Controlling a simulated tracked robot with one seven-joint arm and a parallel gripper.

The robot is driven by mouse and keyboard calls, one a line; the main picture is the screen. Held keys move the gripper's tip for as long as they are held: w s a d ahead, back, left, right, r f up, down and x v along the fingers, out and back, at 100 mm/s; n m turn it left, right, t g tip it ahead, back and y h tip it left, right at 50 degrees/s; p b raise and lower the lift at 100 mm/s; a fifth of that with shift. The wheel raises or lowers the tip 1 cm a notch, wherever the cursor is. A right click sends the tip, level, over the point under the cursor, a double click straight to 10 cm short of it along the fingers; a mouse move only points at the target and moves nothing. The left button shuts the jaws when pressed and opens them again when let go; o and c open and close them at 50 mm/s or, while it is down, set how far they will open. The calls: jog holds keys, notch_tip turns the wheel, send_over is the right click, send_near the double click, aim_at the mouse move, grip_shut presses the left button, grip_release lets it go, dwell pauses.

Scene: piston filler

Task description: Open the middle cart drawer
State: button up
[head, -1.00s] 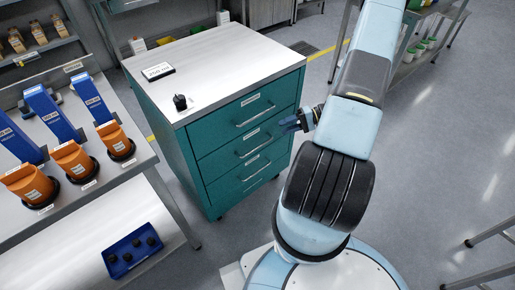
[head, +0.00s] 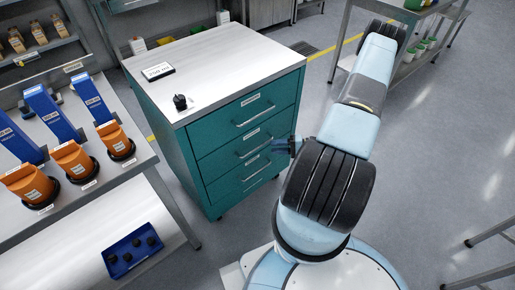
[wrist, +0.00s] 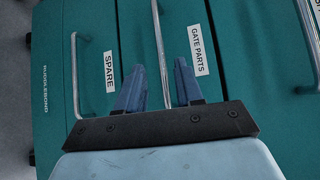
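The teal cart (head: 190,165) has three drawers, all closed. The middle drawer has a metal bar handle (head: 255,147), between the top handle (head: 253,118) and the bottom handle (head: 257,172). My gripper (head: 277,146) is at the right end of the middle handle, partly hidden behind my arm in the head view. In the wrist view, the middle handle (wrist: 160,45) runs between the two blue fingers of my gripper (wrist: 158,82). The fingers are open, with a gap on each side. The "GATE PARTS" label (wrist: 196,50) is right of it; how deep the bar sits is unclear.
A black knob-like part (head: 180,102) and a small sign (head: 157,71) stand on the cart top. A bench (head: 150,158) with blue and orange devices is at left, with a blue tray (head: 121,263) below. Open floor (head: 430,160) lies to the right.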

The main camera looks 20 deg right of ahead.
aim_at(258, 147)
jog(key=x, duration=0.8)
jog(key=shift+w+a, duration=0.2)
jog(key=shift+a, duration=0.1)
jog(key=shift+c, duration=0.5)
grip_shut()
